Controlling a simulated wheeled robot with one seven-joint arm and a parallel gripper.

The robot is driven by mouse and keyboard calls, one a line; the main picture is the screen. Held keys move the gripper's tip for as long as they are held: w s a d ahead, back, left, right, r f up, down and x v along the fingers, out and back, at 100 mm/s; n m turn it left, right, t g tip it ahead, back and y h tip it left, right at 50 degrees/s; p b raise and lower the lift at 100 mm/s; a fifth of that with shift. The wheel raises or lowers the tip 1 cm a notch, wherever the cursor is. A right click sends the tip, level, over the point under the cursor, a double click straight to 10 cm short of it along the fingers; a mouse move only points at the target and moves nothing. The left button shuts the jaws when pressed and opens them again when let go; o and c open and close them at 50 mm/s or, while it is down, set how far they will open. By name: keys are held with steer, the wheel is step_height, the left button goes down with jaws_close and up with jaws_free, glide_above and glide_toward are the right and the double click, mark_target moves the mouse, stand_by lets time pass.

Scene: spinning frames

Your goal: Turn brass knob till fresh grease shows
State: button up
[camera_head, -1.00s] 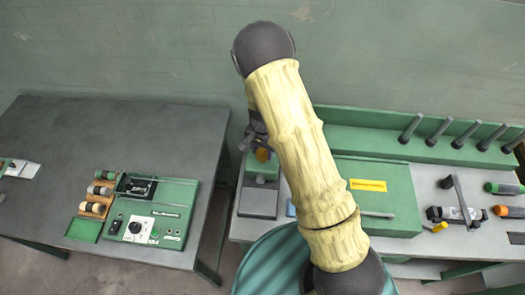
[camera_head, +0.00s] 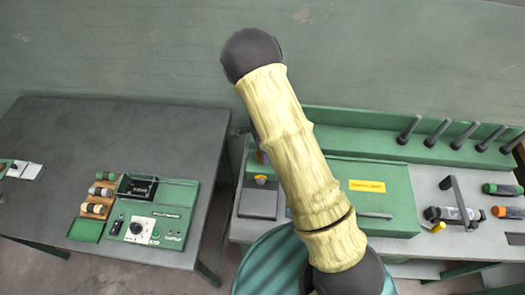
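A small yellow, brass-coloured knob (camera_head: 261,180) shows on the grey-and-green fixture (camera_head: 258,201) at the left end of the right bench. My pale, bark-textured arm crosses the middle of the view. My gripper is almost wholly hidden behind it; only a small dark part (camera_head: 240,131) shows at the arm's left edge. Whether it is open or touches anything cannot be seen. No grease can be made out.
A green case (camera_head: 373,196) with a yellow label and a rod lies right of my arm. Several dark pegs stand on the green back ledge (camera_head: 385,138). The left table (camera_head: 120,135) holds a green control panel (camera_head: 152,222).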

steer(key=shift+a, duration=0.1)
stand_by(0.3)
steer(key=o, duration=1)
steer(key=shift+r, duration=0.1)
step_height(320, 180, up, 17)
steer(key=b, duration=0.3)
steer(key=shift+r, duration=0.15)
